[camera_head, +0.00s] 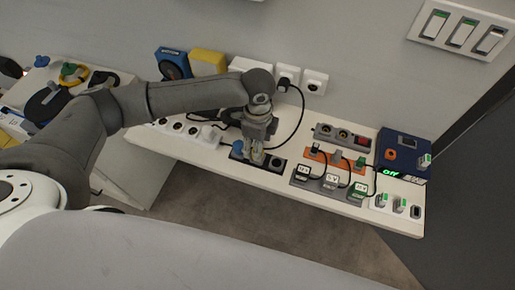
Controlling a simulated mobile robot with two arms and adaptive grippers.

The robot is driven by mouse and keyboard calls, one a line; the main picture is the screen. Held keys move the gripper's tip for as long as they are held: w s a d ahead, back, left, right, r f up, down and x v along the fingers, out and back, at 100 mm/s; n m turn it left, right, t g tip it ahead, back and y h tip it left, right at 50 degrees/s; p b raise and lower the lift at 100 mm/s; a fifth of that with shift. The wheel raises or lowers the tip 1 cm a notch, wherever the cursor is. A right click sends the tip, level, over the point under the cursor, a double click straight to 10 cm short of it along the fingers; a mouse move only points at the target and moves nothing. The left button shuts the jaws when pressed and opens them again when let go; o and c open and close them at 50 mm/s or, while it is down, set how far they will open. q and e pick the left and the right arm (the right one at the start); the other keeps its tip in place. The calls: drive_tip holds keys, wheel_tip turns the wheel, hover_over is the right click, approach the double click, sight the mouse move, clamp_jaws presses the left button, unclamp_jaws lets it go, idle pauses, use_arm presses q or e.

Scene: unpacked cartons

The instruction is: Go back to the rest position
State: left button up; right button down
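My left arm reaches in from the left, over the white shelf (216,153) along the wall. My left gripper (254,158) points down at a black socket block (277,163) near the shelf's front edge. The fingertips are close to the block; I cannot tell whether they touch it or are open or shut. A small blue item (238,147) shows beside the fingers. My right gripper is not in view.
Plugged cables and small switch boxes (330,181) crowd the shelf's right part, near a dark blue box (403,150). Wall sockets (315,82) and a black cable lie behind my wrist. A blue device (172,64) and yellow box (207,62) stand behind my forearm.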

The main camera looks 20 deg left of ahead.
use_arm(q)
wheel_tip(320, 180, up, 8)
drive_tip(key=s+d+f+n+t+h, duration=0.2)
drive_tip(key=s+d+f+n+h, duration=0.3)
drive_tip(key=s+d, duration=0.35)
drive_tip(key=s+a+f+n+t+y, duration=0.1)
drive_tip(key=s+a+f+n+y, duration=0.1)
drive_tip(key=s+a+n, duration=0.5)
drive_tip(key=s+a+f+n+y, duration=0.3)
drive_tip(key=s+a+n, duration=0.15)
drive_tip(key=a, duration=0.45)
wheel_tip(320, 180, down, 26)
drive_tip(key=s+a+f+g, duration=0.2)
drive_tip(key=s+f, duration=1.4)
drive_tip(key=s, duration=0.1)
drive_tip(key=shift+s+a, duration=0.25)
drive_tip(key=shift+a, duration=0.1)
drive_tip(key=shift+m, duration=0.25)
